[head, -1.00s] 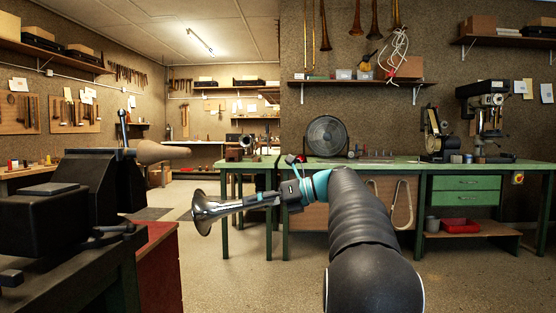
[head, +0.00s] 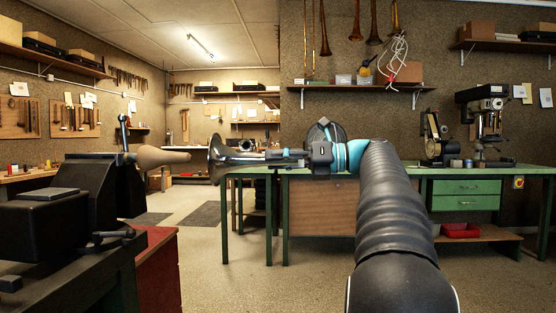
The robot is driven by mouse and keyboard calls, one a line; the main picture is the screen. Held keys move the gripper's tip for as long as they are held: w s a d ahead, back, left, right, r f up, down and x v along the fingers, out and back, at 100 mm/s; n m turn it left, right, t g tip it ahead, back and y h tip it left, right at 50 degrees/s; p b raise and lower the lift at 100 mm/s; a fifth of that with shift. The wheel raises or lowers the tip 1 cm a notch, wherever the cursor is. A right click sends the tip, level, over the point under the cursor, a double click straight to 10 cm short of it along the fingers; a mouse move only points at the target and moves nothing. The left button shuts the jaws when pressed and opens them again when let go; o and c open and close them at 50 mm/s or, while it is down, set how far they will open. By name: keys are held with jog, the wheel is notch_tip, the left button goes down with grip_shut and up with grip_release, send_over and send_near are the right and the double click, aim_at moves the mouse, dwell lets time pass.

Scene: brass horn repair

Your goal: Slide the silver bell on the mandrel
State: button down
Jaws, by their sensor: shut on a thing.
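The silver bell (head: 219,158) is held in my gripper (head: 272,154), its flared end facing left. My gripper is shut on the narrower part of the bell, which lies roughly level. The mandrel (head: 165,158) is a tan tapered form that sticks out to the right from the dark vise (head: 118,177) at the left. The bell and mandrel look apart in the picture, with a small gap between tip and flare. How they line up in depth I cannot tell.
A green bench (head: 450,172) with a drill press (head: 487,115) runs along the back right. The floor (head: 240,285) between is clear.

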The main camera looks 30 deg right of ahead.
aim_at(191, 158)
jog(key=shift+r+p, duration=0.35)
jog(key=shift+p, duration=0.45)
jog(key=shift+w+a+f, duration=0.15)
jog(key=shift+x, duration=1.45)
jog(key=shift+w+a, duration=0.3)
jog(key=shift+a, duration=0.35)
jog(key=shift+w+a, duration=0.15)
jog(key=shift+x, duration=1.8)
jog(key=shift+a, duration=0.2)
jog(key=shift+s+a+x, duration=0.1)
jog(key=shift+s+x, duration=0.05)
jog(key=shift+x, duration=2.25)
jog(key=shift+s+a+x, duration=0.15)
jog(key=shift+x, duration=2.2)
jog(key=c, duration=0.7)
grip_release()
jog(key=shift+r, duration=0.3)
jog(key=shift+c, duration=0.2)
